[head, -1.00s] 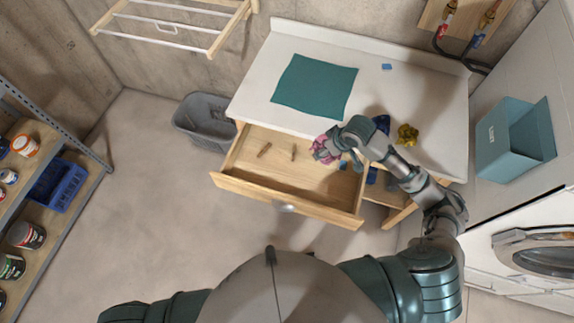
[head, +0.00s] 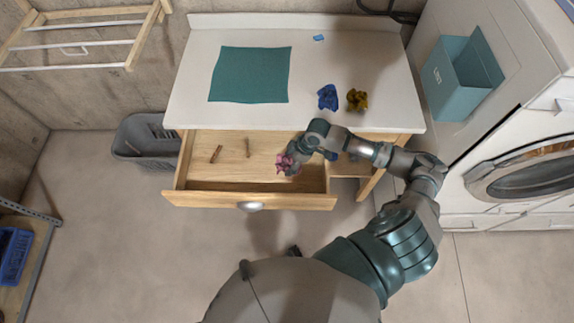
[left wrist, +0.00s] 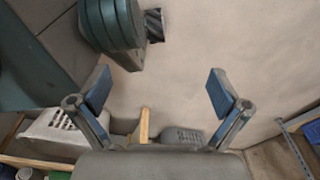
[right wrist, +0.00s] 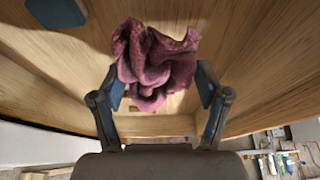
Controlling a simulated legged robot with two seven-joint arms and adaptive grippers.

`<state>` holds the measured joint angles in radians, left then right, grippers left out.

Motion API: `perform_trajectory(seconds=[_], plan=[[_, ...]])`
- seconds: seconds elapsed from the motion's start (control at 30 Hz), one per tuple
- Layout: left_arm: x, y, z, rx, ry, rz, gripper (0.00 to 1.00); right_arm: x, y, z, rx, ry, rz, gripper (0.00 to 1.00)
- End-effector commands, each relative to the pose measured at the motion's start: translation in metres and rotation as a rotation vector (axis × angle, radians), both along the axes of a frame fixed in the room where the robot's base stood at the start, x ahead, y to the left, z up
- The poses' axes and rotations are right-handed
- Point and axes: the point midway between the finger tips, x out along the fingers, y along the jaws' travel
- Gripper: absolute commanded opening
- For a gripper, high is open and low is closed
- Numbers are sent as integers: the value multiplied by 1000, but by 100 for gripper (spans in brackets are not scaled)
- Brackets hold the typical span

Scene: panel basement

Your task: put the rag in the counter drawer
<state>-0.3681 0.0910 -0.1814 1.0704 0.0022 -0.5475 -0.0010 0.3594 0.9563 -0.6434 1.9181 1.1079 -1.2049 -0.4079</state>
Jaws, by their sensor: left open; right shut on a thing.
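The crumpled pink rag (head: 284,164) is held by my right gripper (head: 293,158), over the right part of the open counter drawer (head: 250,201). In the right wrist view the rag (right wrist: 152,62) sits between the two fingers, with the wooden drawer (right wrist: 155,125) behind it. I cannot tell whether the rag touches the drawer bottom. The drawer is pulled out from under the white counter (head: 190,95). My left gripper (left wrist: 159,88) is open and empty above the floor in the left wrist view; it is not in the head view.
Two small brown pieces (head: 216,153) lie in the drawer. A grey basket (head: 143,140) stands left; a teal box (head: 452,82) sits on the washer to the right.

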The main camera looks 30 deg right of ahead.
Motion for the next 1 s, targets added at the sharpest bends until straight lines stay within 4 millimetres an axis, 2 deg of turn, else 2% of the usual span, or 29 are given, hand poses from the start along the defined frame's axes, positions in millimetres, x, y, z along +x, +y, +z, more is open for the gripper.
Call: perform_trajectory(seconds=[0.23,0.5,0.53,0.6,0.63,1.0], plan=[[10,-2,4,0,-6,1,100,-1,0,-34,0,3,-1,51],[11,-2,6,0,-2,1,100,0,0,-36,0,0,0,51],[11,-2,6,0,-2,1,100,0,0,-36,-1,1,0,77],[11,-2,6,0,-2,1,100,0,0,-36,0,0,0,95],[11,-2,6,0,-3,1,100,0,0,-36,0,0,0,100],[11,-2,6,0,-5,1,100,0,-1,-34,-1,0,0,100]])
